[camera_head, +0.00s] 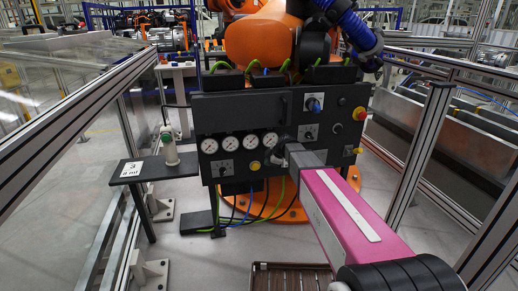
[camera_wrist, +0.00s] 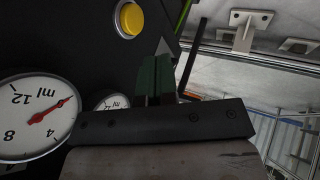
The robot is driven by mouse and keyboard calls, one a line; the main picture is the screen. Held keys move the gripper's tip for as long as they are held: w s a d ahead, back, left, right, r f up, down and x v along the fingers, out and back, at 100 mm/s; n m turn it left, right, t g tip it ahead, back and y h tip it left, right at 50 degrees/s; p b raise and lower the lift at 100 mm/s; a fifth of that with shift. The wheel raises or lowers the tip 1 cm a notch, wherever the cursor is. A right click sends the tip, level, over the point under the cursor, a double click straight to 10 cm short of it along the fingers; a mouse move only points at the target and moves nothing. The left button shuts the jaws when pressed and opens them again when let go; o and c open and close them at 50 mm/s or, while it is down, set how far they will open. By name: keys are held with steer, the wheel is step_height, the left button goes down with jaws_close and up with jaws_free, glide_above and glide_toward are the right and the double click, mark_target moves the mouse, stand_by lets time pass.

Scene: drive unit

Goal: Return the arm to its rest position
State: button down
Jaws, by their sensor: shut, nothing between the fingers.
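My arm, pink with a grey end, reaches forward from the lower right in the head view. My gripper (camera_head: 274,158) is at the front of the black control panel (camera_head: 270,105), near its lower middle. In the wrist view my gripper (camera_wrist: 154,80) shows dark green fingers shut together with nothing between them. The panel fills the left of that view, with a white gauge (camera_wrist: 35,118) and a yellow button (camera_wrist: 129,18) close by. Whether the fingers touch the panel cannot be told.
The panel carries several gauges, knobs (camera_head: 314,105) and a red button (camera_head: 360,114). A small shelf (camera_head: 130,172) with a white and green object (camera_head: 169,146) stands at left. Metal-framed barriers (camera_head: 75,120) run along both sides. Cables (camera_head: 262,205) hang below the panel.

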steer(key=s+d+f+m+g+h, duration=0.1)
steer(key=s+d+f+m+h, duration=0.1)
steer(key=s+d+m, duration=0.4)
steer(key=s+d+f+m+g+h, duration=0.1)
steer(key=s+d+f+m+h, duration=0.1)
steer(key=s+d+m, duration=0.5)
steer(key=s+d+f+m+g+h, duration=0.2)
steer(key=s+d+m, duration=0.4)
steer(key=s, duration=1)
steer(key=shift+d+m, duration=0.3)
steer(key=shift+m, duration=0.1)
